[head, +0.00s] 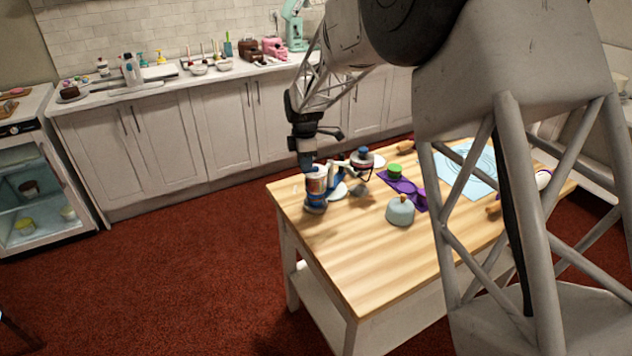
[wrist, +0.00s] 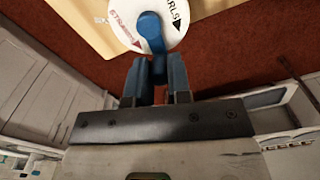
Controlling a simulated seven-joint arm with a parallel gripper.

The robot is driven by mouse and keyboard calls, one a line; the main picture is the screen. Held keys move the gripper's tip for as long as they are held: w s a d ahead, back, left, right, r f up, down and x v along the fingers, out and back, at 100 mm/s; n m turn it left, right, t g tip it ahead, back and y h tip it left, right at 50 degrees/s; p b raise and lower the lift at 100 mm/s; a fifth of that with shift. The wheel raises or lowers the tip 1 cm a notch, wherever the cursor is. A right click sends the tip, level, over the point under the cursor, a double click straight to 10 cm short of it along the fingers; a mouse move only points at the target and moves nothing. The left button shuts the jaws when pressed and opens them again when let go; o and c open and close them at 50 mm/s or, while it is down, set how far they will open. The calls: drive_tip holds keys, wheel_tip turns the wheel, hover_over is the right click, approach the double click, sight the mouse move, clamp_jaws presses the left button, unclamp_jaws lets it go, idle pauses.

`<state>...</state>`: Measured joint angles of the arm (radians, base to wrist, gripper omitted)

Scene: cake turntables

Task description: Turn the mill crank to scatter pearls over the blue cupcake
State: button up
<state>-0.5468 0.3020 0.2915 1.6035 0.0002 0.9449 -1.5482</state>
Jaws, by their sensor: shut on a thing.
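A mill (head: 316,188) with a white, orange-banded body and blue parts stands at the table's left corner in the head view. The blue crank (wrist: 150,32) reaches from the disc to my gripper. The blue cupcake cannot be made out clearly; small blue and white shapes beside the mill are too small to tell.
A second mill-like thing (head: 362,163) with a blue knob stands just right. Further right are a purple tray (head: 417,203) bearing a green round thing (head: 394,171), and a grey-blue rounded thing (head: 400,211) with a brown top. The table's front (head: 365,265) is clear.

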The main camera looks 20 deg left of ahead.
drive_tip(key=shift+w+a, duration=0.25)
drive_tip(key=shift+w, duration=0.15)
drive_tip(key=shift+w, duration=0.1)
drive_tip(key=shift+w, duration=0.7)
drive_tip(key=shift+w+d, duration=0.15)
drive_tip(key=shift+w, duration=0.4)
idle(0.4)
